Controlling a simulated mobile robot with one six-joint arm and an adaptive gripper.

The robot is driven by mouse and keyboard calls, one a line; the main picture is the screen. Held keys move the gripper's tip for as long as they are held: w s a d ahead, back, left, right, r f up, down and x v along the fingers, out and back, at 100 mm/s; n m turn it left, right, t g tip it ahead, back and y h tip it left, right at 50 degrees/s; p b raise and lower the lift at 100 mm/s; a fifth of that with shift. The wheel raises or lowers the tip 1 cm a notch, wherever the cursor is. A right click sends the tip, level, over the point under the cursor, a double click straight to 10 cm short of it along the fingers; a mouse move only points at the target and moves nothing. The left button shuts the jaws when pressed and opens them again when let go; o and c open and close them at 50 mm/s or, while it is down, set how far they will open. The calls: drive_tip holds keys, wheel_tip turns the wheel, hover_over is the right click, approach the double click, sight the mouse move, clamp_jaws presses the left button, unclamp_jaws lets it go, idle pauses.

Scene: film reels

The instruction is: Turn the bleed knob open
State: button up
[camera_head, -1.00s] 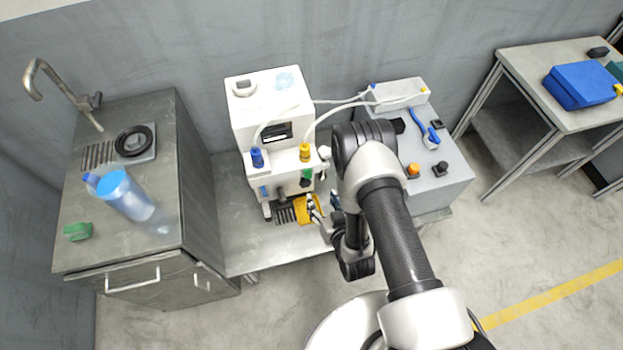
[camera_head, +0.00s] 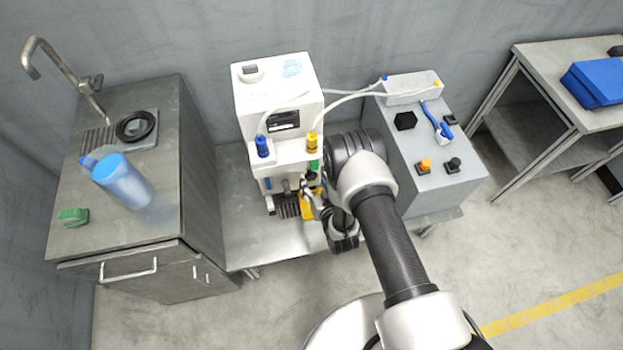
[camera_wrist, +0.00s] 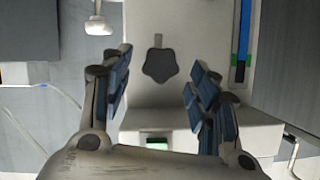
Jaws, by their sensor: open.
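The bleed knob (camera_wrist: 160,65) appears to be the dark, lobed knob on the white machine's face in the wrist view. A short grey pointer or stem stands above it. My gripper (camera_wrist: 160,88) is open, with blue-padded fingers on both sides of the knob and a clear gap on each side. Nothing is held. In the head view my gripper (camera_head: 315,198) is at the lower front of the white machine (camera_head: 270,95), low on its right side. My arm partly hides that area, and I cannot tell the knob clearly there.
A yellow object (camera_head: 307,207) sits by my gripper at the machine's foot. Hoses run from the blue (camera_head: 262,146) and yellow (camera_head: 312,143) fittings to a white box (camera_head: 410,88). A grey control box (camera_head: 440,185) stands right. A sink counter (camera_head: 150,230) is left.

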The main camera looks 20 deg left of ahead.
sight(312, 178)
drive_tip(key=shift+b+x, duration=0.5)
drive_tip(key=shift+x, duration=1.4)
drive_tip(key=shift+c, duration=0.4)
drive_tip(key=c, duration=1)
